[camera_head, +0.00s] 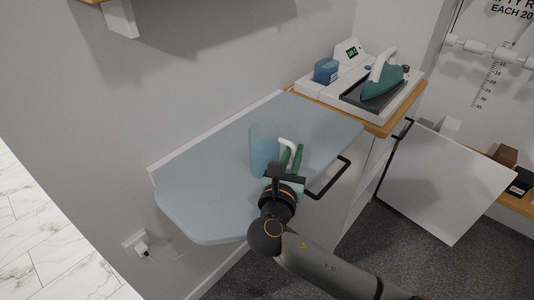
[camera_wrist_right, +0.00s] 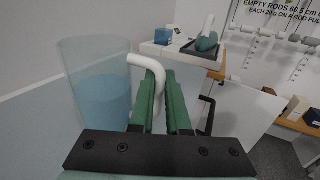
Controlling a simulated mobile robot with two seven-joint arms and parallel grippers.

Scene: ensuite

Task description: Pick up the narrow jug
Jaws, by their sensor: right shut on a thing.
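The narrow jug (camera_head: 263,148) is tall and see-through, with blue liquid in it and a white handle on its right side. It is upright over the pale blue shelf top (camera_head: 195,200); I cannot tell whether its base touches. In the right wrist view the jug (camera_wrist_right: 98,90) fills the left part, and its white handle (camera_wrist_right: 147,63) curves down between my green fingers. My right gripper (camera_head: 291,158) is shut on the handle; its fingers show large in the right wrist view (camera_wrist_right: 165,95). My left gripper is not in view.
A black rail (camera_head: 330,180) sticks out at the shelf's right edge. Beyond it, a white station holds a green iron (camera_head: 383,80) and a blue container (camera_head: 326,71). A white panel (camera_head: 445,180) stands at right. A plug (camera_head: 141,247) is in the wall below. The shelf's left part is clear.

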